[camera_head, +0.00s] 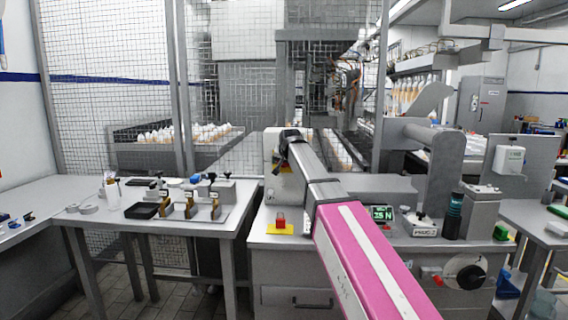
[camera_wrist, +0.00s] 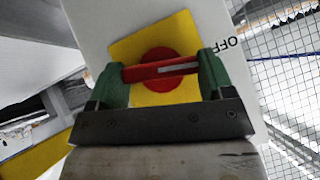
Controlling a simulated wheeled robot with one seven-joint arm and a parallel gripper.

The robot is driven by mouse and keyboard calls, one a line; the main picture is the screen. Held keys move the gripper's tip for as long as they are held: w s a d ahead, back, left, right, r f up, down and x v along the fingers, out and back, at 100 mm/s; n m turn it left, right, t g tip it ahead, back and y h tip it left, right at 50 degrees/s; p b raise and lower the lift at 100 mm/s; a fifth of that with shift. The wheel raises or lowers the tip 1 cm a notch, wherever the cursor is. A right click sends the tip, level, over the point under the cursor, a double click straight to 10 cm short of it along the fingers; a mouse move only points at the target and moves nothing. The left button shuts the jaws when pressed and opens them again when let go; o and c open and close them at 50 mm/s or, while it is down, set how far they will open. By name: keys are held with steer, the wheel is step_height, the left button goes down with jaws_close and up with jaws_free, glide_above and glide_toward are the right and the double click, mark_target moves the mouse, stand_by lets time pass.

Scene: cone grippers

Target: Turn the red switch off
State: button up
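In the wrist view, the red switch (camera_wrist: 160,70) is a round red knob with a bar handle across it, on a yellow plate (camera_wrist: 181,30) on a pale box face. The bar lies almost level in the picture. An "OFF" label (camera_wrist: 230,45) shows to its right. My gripper (camera_wrist: 162,68) has its two green fingers apart, one at each end of the bar; I cannot tell whether they press on it. In the head view my arm reaches to a pale box (camera_head: 271,145), and the gripper and switch are mostly hidden there.
A table (camera_head: 100,217) with small fixtures stands left. Wire mesh fencing (camera_head: 110,80) rises behind.

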steer(key=shift+a+n+h, duration=0.15)
steer(key=shift+n+h, duration=0.25)
steer(key=shift+h, duration=0.5)
steer(key=shift+n+h, duration=0.3)
steer(key=shift+h, duration=0.1)
steer(key=o, duration=0.9)
steer(key=v, duration=1.1)
steer(key=shift+w, duration=0.1)
